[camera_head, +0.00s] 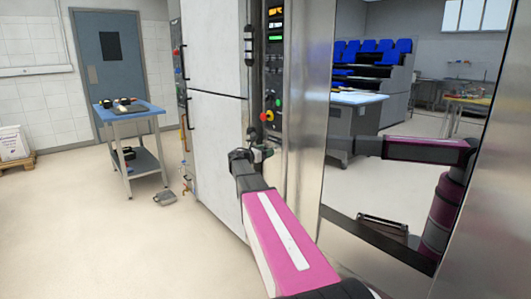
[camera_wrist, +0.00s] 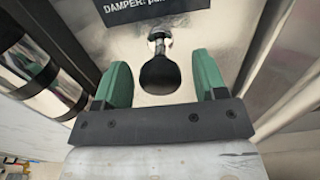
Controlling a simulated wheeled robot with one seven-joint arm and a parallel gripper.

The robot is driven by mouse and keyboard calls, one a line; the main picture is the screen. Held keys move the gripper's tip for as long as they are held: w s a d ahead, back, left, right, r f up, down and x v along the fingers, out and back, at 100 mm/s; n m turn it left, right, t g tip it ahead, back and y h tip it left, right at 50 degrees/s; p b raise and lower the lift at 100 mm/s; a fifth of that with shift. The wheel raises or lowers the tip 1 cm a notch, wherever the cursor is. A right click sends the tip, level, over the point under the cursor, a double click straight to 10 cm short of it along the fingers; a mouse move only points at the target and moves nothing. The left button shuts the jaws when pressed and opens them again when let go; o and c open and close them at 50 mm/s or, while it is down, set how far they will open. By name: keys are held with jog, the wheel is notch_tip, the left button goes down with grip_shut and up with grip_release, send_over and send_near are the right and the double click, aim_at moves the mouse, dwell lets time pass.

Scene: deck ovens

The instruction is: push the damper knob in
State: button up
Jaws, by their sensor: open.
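The damper knob (camera_wrist: 160,74) is a black ball on a short metal stem in the wrist view. It stands out from a metal panel, below a dark label (camera_wrist: 150,8) whose readable part begins "DAMPER:". My gripper (camera_wrist: 160,82) is open, with one green finger on each side of the knob and a visible gap to both. I cannot tell whether anything touches the knob's front. In the head view my gripper (camera_head: 262,152) is small, close to the oven's control column, and the knob cannot be made out there.
The control column (camera_head: 272,75) carries displays and a red-and-yellow button (camera_head: 267,115) just above my gripper. A shiny steel panel (camera_head: 310,100) stands to its right and reflects my arm.

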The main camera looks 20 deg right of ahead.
grip_shut()
jog(key=shift+x, duration=1.5)
grip_release()
jog(key=shift+d, duration=0.1)
jog(key=v, duration=1.1)
